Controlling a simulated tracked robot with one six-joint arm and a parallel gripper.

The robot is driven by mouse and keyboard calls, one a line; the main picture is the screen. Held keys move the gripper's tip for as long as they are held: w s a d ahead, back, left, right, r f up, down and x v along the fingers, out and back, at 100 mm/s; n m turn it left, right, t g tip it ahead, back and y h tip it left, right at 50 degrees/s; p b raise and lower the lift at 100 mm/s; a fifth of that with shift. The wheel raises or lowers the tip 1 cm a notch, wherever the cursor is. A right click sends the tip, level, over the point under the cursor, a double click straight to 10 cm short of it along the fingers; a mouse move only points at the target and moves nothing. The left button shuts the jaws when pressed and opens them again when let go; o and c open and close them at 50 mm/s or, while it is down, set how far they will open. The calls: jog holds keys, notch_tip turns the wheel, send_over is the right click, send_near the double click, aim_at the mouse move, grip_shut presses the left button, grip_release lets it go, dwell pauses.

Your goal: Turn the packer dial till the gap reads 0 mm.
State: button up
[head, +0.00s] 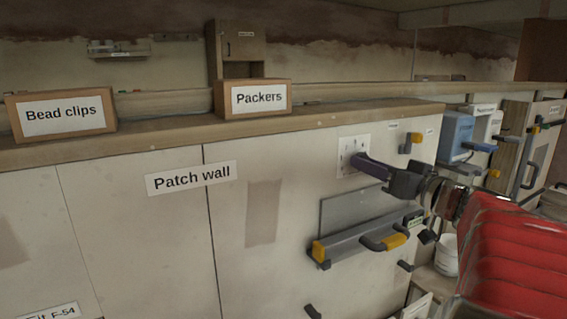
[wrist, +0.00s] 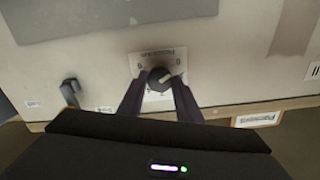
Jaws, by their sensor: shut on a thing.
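The packer dial (wrist: 160,79) is a dark round knob with a pale pointer mark, set on a white plate (wrist: 146,61) on the wall face. In the wrist view the pointer is tilted toward the upper right; the scale's small print is too blurred to read. My gripper (wrist: 158,84) is shut on the dial, one dark finger on each side. In the head view my gripper (head: 358,160) reaches the white plate (head: 347,146) from the right, and its fingers hide most of the dial.
Boxes labelled Bead clips (head: 60,112) and Packers (head: 253,98) stand on the wooden ledge (head: 150,134). Below my arm is a grey panel with a rail and yellow-ended handle (head: 385,241). A hook (wrist: 70,90) juts out left of the dial in the wrist view.

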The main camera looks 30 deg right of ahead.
jog(key=shift+m, duration=0.4)
jog(key=shift+d+f+m, duration=0.1)
jog(key=shift+f+m, duration=0.05)
jog(key=shift+m, duration=7.6)
jog(key=shift+f+m, duration=0.15)
jog(key=shift+m, duration=7.6)
